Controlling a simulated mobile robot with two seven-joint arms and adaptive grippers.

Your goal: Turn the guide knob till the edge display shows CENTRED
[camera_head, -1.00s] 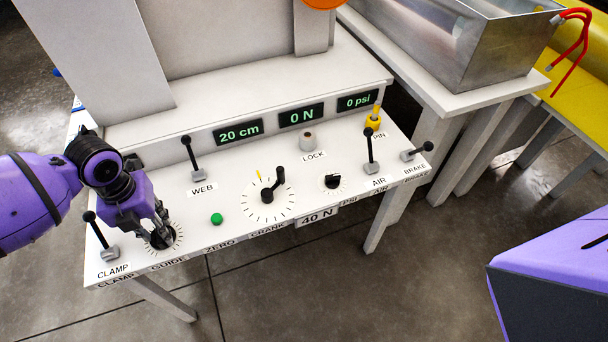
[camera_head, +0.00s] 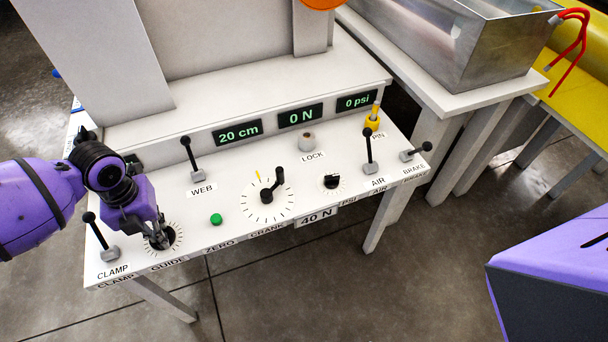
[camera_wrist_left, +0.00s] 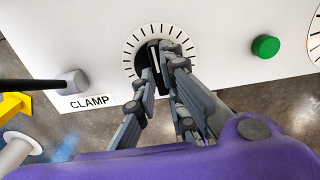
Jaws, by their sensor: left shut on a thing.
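The guide knob (camera_wrist_left: 152,52) is black with a white pointer line, inside a white dial with black ticks. In the head view, the dial (camera_head: 178,246) is at the left front of the white panel, above the GUIDE label. My left gripper (camera_head: 160,238) is shut on the guide knob from above; in the left wrist view its fingers (camera_wrist_left: 161,72) are at the knob's sides. The edge display (camera_head: 132,161) shows only as a dark sliver behind my left arm, and its text cannot be read. My right gripper is out of view.
The clamp lever (camera_head: 101,238) stands close to the left of my gripper. The web lever (camera_head: 190,158) is behind it to the right. The green zero button (camera_head: 216,219) and the crank (camera_head: 270,190) are to the right. Other displays read 20 cm, 0 N and 0 psi.

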